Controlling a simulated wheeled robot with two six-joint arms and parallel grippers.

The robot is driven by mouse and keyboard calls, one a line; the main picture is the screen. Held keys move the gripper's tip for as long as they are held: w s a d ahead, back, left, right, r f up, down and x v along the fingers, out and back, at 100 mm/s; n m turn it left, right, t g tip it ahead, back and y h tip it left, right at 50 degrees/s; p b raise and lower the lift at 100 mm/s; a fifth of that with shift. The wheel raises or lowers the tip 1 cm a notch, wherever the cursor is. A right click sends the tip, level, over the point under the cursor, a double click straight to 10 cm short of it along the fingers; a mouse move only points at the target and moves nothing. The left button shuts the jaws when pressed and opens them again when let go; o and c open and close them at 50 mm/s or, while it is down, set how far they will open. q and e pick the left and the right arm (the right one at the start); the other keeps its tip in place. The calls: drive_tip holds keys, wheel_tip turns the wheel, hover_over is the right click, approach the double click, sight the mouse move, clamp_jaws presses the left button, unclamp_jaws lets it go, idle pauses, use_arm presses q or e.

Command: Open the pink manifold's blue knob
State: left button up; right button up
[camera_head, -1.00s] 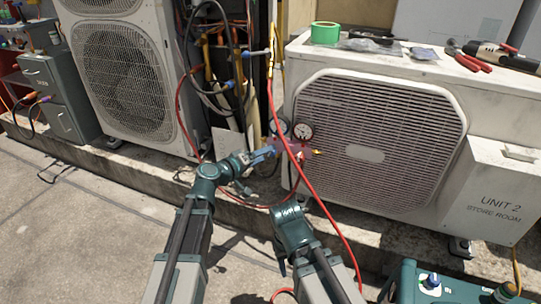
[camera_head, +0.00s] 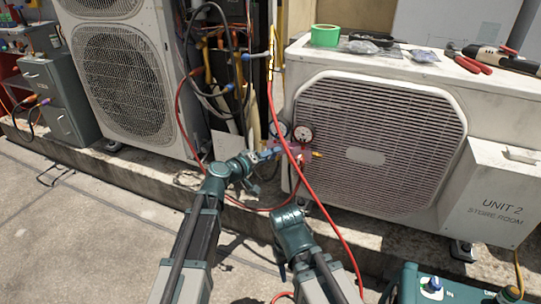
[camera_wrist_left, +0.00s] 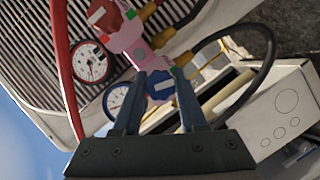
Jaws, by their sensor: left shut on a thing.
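The pink manifold (camera_head: 297,147) hangs in front of the right condenser's grille; in the left wrist view its pink body (camera_wrist_left: 131,38) runs diagonally. Its blue knob (camera_wrist_left: 160,86) has a white bar and sits between the fingers of my left gripper (camera_wrist_left: 160,103). My left gripper (camera_head: 267,154) is shut on that knob, reaching it from the left in the head view. A red knob (camera_wrist_left: 104,16) with a white bar is at the manifold's other end. My right arm shows at bottom centre in the head view, but its jaws are hidden.
A red-rimmed gauge (camera_wrist_left: 91,62) and a blue-rimmed gauge (camera_wrist_left: 117,101) are on the manifold. A red hose (camera_head: 308,190) hangs across the front, close to my arms. Tape (camera_head: 325,35) and tools lie on the condenser (camera_head: 500,150). The pavement at left is mostly clear.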

use_arm(q)
clamp_jaws()
drive_tip(key=shift+f+n+h+b, duration=0.15)
drive_tip(key=shift+n+h+b, duration=0.15)
drive_tip(key=shift+n+b, duration=0.35)
drive_tip(key=o, duration=1)
unclamp_jaws()
drive_tip(key=p+v, duration=0.2)
drive_tip(key=v, duration=1.2)
drive_tip(key=shift+d, duration=0.1)
